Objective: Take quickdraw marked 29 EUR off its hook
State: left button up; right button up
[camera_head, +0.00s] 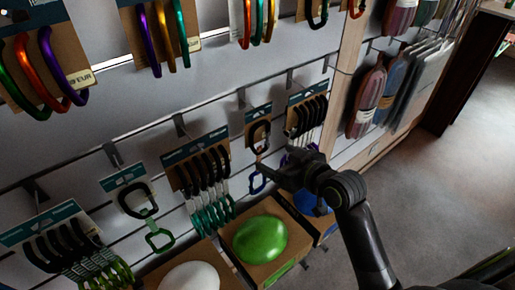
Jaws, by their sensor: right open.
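Quickdraws hang on cards along the lower rail; I cannot read any price on them, so I cannot tell which is marked 29 EUR. Another single quickdraw with a green lower carabiner (159,240) hangs to the left. My left gripper is not in view.
Multi-packs of quickdraws hang at the left (65,245), centre (205,178) and right (308,115). Boxes below hold a green helmet (259,239), a white helmet (190,277) and a blue one behind my arm. Coloured carabiners (165,35) hang above. Open floor (440,200) lies right.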

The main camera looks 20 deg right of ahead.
aim_at(261, 148)
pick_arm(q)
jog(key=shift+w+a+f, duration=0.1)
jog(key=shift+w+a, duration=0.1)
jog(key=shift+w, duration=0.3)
pick_arm(e)
jog(key=x, duration=1)
jog(key=shift+w+a+f, duration=0.1)
jog(key=shift+w+f, duration=0.05)
jog(key=shift+w, duration=0.2)
jog(key=c, duration=1.1)
jog(key=shift+r+p, duration=0.35)
jog(key=shift+p, duration=0.15)
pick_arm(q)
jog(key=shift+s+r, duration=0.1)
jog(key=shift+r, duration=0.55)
pick_arm(e)
jog(key=shift+s, duration=0.1)
